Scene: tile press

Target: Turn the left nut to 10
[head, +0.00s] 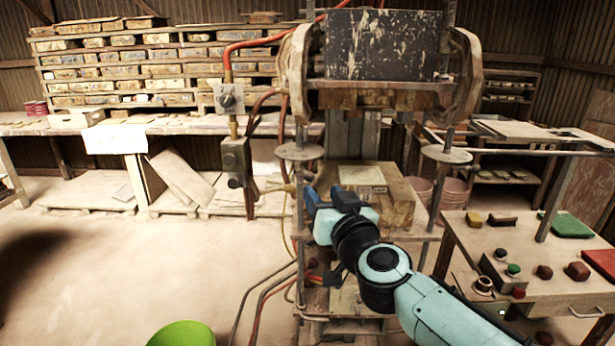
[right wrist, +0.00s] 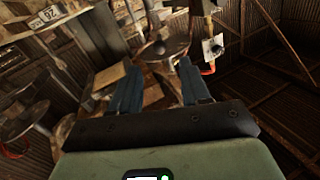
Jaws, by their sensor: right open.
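The tile press (head: 352,175) stands at the centre of the head view with a rod on each side. The left nut (head: 299,151) is a flat round disc on the left rod. A matching right nut (head: 447,154) sits on the right rod. My right gripper (head: 326,200) is open and empty, below and slightly right of the left nut, apart from it. In the right wrist view, my right gripper's two blue fingers (right wrist: 158,72) are spread, with a round disc (right wrist: 165,47) beyond them that looks like the left nut. No number on the nut is readable. My left gripper is out of view.
A switch box (head: 228,98) and a second control box (head: 235,162) with cables hang left of the left rod. A control table (head: 530,255) with buttons stands right. A green bucket (head: 182,334) is on the floor in front. Open floor lies left.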

